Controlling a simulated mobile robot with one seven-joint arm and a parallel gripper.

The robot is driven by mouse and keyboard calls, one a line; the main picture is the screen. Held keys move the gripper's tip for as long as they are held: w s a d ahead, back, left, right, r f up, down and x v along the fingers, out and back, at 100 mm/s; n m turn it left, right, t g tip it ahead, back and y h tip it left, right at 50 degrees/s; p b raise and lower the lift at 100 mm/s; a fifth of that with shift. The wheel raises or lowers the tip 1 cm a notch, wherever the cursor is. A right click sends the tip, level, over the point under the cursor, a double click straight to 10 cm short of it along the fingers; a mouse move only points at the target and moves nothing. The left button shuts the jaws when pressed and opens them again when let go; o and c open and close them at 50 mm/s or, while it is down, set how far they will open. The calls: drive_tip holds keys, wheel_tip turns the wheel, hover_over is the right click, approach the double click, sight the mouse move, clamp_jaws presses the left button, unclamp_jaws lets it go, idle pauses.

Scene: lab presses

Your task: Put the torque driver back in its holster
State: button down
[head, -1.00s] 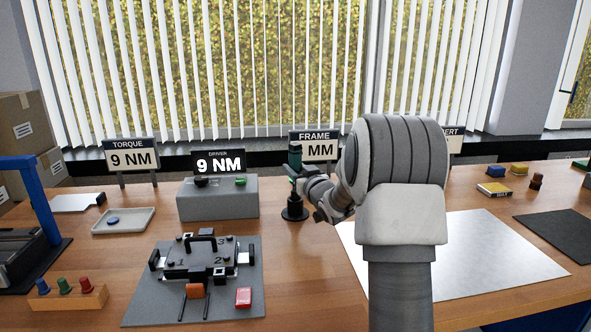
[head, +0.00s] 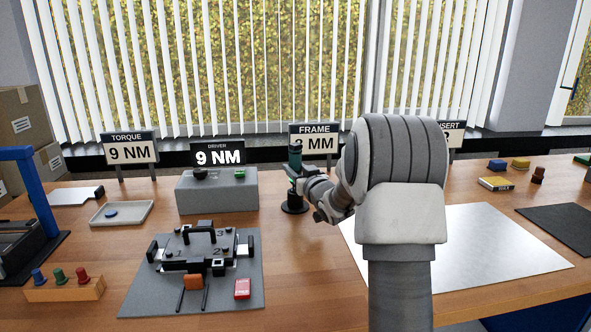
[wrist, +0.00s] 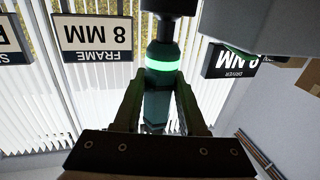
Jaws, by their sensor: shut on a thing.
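The torque driver (head: 295,157) is a dark green upright tool with a glowing green ring. It stands over the black round holster (head: 294,208) on the table, just right of the grey driver box. My gripper (head: 299,183) is shut on the driver from the right. In the wrist view, which is upside down, both fingers (wrist: 157,95) close around the driver's body (wrist: 158,105), with the green ring beside the fingertips. A black part lies past the ring at the picture's top. I cannot tell how far the driver's lower end sits in the holster.
The grey driver box (head: 217,193) stands close left, with the frame sign (head: 314,140) behind. A fixture on a grey mat (head: 140,300) lies in front left. A white sheet (head: 490,250) lies right, under my arm. A tray (head: 122,221) is at left.

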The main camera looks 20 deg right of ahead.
drive_tip(key=shift+f+b, duration=0.7)
drive_tip(key=shift+f, duration=0.1)
drive_tip(key=shift+c, duration=2.2)
unclamp_jaws()
drive_tip(key=shift+o, duration=0.3)
drive_tip(key=shift+f, duration=0.15)
drive_tip(key=shift+s, duration=0.1)
drive_tip(key=s+p, duration=0.2)
drive_tip(key=s, duration=1.5)
drive_tip(key=shift+s+a, duration=0.15)
drive_tip(key=shift+a, duration=0.05)
